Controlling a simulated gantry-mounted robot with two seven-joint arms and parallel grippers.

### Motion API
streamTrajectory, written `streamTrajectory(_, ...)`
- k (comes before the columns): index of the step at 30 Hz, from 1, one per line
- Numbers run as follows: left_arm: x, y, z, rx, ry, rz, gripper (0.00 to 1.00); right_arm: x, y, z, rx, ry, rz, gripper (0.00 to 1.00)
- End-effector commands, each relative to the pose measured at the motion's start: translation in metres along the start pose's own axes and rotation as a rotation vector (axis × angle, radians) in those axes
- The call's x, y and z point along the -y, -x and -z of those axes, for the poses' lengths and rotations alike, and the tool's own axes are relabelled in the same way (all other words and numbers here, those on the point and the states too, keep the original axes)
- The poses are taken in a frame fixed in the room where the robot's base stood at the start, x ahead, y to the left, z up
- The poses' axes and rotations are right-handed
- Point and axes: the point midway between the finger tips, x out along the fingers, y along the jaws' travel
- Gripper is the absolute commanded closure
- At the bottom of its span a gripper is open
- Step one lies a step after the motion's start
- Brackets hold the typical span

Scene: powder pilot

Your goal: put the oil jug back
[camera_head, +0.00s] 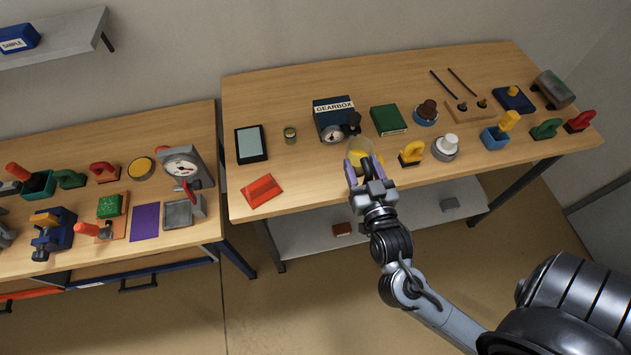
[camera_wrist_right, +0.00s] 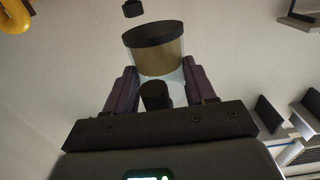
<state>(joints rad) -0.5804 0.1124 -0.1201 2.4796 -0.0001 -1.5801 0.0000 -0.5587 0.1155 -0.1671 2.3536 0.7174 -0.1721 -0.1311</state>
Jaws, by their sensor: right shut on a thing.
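The oil jug (camera_head: 361,147) is a see-through vessel with yellow oil, in front of the gearbox near the front edge of the right-hand table. My right gripper (camera_head: 366,167) is shut on it, with purple fingers on either side. In the right wrist view the jug (camera_wrist_right: 157,58) shows a dark band at its top end, golden oil and a black part near the palm, between the fingers of my right gripper (camera_wrist_right: 160,88). I cannot tell how far it is from the tabletop. My left gripper is not in view.
The gearbox (camera_head: 334,112) with its gauge stands just behind the jug. A small jar (camera_head: 290,134), a tablet (camera_head: 251,144) and a red folder (camera_head: 262,190) lie left, with bare wood between.

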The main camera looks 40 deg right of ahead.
Motion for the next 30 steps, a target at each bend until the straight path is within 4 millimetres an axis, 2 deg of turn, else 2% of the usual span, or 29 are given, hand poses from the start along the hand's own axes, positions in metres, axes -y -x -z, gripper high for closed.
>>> streamTrajectory(5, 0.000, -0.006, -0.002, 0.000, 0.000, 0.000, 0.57, 0.015, -0.010, -0.016, -0.004, 0.000, 0.001, 0.96)
streamTrajectory(18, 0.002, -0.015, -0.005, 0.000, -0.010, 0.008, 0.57, 0.082, -0.056, -0.064, -0.004, 0.001, 0.001, 0.96)
streamTrajectory(24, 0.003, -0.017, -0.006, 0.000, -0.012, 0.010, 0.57, 0.094, -0.065, -0.073, -0.004, 0.002, 0.000, 0.96)
streamTrajectory(30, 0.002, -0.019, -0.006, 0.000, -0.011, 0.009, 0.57, 0.095, -0.065, -0.083, -0.002, 0.004, 0.000, 0.96)
